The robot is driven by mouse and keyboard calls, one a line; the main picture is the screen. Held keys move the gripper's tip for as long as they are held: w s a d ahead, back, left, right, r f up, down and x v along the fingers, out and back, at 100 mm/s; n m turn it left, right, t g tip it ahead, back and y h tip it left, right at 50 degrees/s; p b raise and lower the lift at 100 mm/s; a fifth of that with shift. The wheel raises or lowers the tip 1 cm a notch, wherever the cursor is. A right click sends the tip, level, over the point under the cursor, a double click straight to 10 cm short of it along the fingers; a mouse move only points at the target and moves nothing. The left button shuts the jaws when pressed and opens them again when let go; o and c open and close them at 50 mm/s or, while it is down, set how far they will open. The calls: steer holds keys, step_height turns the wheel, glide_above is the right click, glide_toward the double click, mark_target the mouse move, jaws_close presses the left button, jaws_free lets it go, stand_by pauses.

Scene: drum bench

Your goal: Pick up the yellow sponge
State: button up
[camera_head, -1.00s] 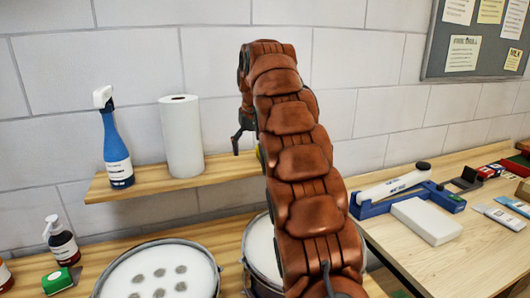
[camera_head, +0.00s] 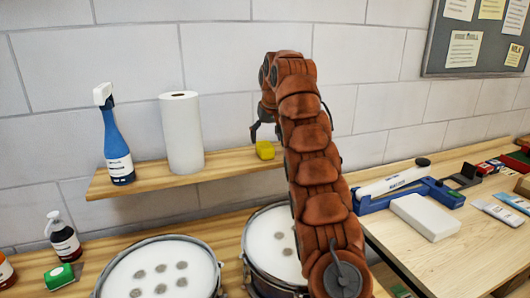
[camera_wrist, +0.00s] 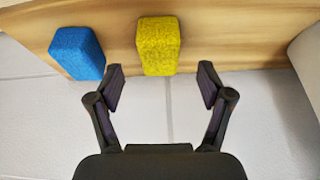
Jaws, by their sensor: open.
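The yellow sponge (camera_head: 265,150) stands on the wooden wall shelf, to the right of the paper towel roll. In the wrist view the yellow sponge (camera_wrist: 158,46) sits between and just beyond my open fingertips, with no finger touching it. My gripper (camera_wrist: 160,84) is open and empty. In the head view my gripper (camera_head: 266,132) hangs at the shelf's right part, close to the sponge, and my arm hides what lies to the right. A blue sponge (camera_wrist: 77,53) sits to the left of the yellow one in the wrist view.
The shelf (camera_head: 225,165) also holds a paper towel roll (camera_head: 182,133) and a blue spray bottle (camera_head: 116,140). Two drums, the nearer one (camera_head: 160,275) and the one beside my arm (camera_head: 275,245), stand on the bench below. A white block (camera_head: 425,216) lies on the right bench.

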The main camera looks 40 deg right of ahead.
mark_target(266, 145)
steer(key=shift+p+x, duration=0.3)
steer(key=shift+x, duration=2.25)
steer(key=shift+d, duration=0.1)
steer(key=c, duration=0.9)
